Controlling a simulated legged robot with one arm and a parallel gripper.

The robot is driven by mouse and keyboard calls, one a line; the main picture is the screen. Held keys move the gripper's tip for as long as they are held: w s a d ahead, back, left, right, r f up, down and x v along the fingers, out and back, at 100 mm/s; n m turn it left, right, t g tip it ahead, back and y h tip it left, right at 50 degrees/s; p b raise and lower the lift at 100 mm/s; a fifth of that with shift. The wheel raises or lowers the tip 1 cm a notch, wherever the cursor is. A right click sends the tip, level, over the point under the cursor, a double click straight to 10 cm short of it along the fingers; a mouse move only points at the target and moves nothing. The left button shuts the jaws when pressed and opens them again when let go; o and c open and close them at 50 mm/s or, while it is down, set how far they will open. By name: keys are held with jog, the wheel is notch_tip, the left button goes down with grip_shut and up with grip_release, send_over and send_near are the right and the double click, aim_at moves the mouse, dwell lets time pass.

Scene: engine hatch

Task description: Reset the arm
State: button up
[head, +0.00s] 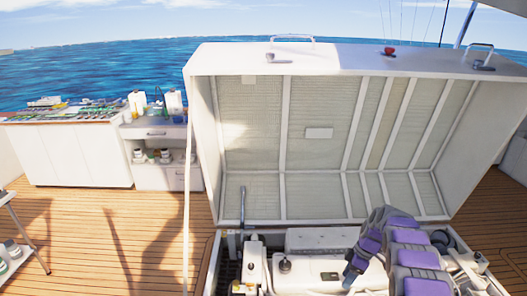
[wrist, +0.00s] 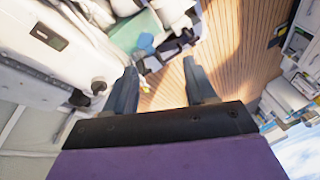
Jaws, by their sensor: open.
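My arm is purple and grey and reaches over the engine bay at the lower right of the head view. My gripper (wrist: 163,85) shows in the wrist view with its two grey fingers well apart and nothing between them. In the head view the fingers are small and low over the bay. The engine hatch (head: 320,132) stands raised, its ribbed inner side facing me. The engine (head: 310,270) lies in the open bay below it, partly hidden by my arm.
A white counter (head: 85,158) with tools on top stands at the left. Beside it is a drawer unit (head: 165,177) with bottles and jars. A small rack (head: 12,240) stands at the left edge. The wooden deck (head: 110,235) between them is clear.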

jog(key=s+a+r+m+h, duration=0.2)
jog(key=s+a+r+m, duration=0.2)
jog(key=s+r, duration=0.65)
jog(key=s+a+r+m+h, duration=0.1)
jog(key=s+a+r+m, duration=0.35)
jog(key=r, duration=0.85)
jog(key=s+a+r+m, duration=0.1)
jog(key=s+a, duration=0.1)
jog(key=s, duration=0.8)
jog(key=s+a+r+m, duration=0.1)
jog(key=s+a+m, duration=0.1)
jog(key=s, duration=0.8)
jog(key=s+a+r+m+h, duration=0.1)
jog(key=s+a, duration=0.3)
jog(key=s, duration=0.6)
jog(key=shift+s+r+m, duration=0.4)
jog(key=shift+m, duration=0.25)
